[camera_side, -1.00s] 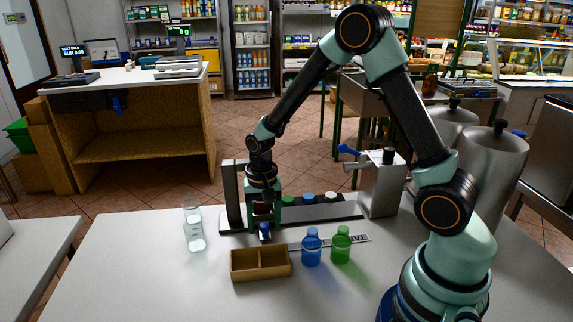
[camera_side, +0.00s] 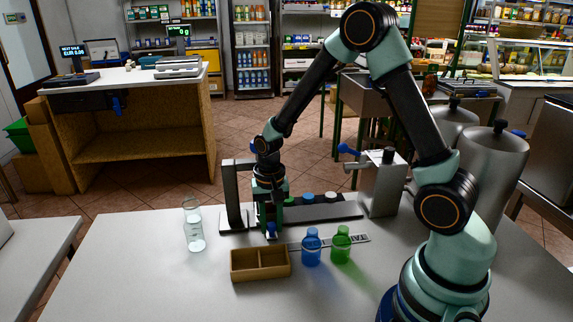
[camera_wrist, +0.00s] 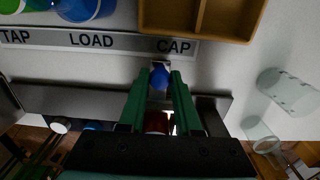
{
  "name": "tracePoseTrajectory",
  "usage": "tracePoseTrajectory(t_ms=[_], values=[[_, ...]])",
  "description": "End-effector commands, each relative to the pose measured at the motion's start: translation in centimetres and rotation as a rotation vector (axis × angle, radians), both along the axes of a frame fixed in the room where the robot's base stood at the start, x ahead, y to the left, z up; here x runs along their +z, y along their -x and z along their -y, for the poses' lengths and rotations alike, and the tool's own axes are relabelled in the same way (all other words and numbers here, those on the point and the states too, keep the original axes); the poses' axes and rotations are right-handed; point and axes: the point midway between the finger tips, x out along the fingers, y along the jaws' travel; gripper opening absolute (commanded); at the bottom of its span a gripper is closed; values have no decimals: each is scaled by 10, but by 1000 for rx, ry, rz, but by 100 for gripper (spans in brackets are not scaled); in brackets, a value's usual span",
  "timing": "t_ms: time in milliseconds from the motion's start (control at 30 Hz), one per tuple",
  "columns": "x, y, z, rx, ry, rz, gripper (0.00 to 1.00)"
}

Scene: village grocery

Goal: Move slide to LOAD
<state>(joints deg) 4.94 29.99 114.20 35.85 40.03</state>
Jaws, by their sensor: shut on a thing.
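The slide's blue knob (camera_wrist: 160,77) sits between my gripper's green fingertips in the wrist view, just by the word CAP. The knob also shows small and blue in the side view (camera_side: 271,230). My gripper (camera_side: 270,222) points down and is shut on the knob. The label strip (camera_wrist: 130,43) reads TAP, LOAD, CAP; LOAD lies left of the knob in the wrist view. In the side view the strip (camera_side: 350,239) runs to the right of my gripper. A dark red piece (camera_wrist: 156,122) shows between the fingers; my gripper hides most of the slide body.
A grey rail (camera_side: 345,211) with green, blue and white round pieces lies behind. A wooden two-part tray (camera_side: 259,277), a blue bottle (camera_side: 312,250) and a green bottle (camera_side: 341,248) stand in front. A clear bottle (camera_side: 194,229) stands left, a metal dispenser (camera_side: 383,185) right.

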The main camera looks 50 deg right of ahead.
Motion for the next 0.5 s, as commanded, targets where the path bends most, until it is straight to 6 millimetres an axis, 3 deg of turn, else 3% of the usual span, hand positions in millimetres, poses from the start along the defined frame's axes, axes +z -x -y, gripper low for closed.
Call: tracePoseTrajectory(t_ms=[500], values=[[1, 23, 24, -3, 1, 2, 1]])
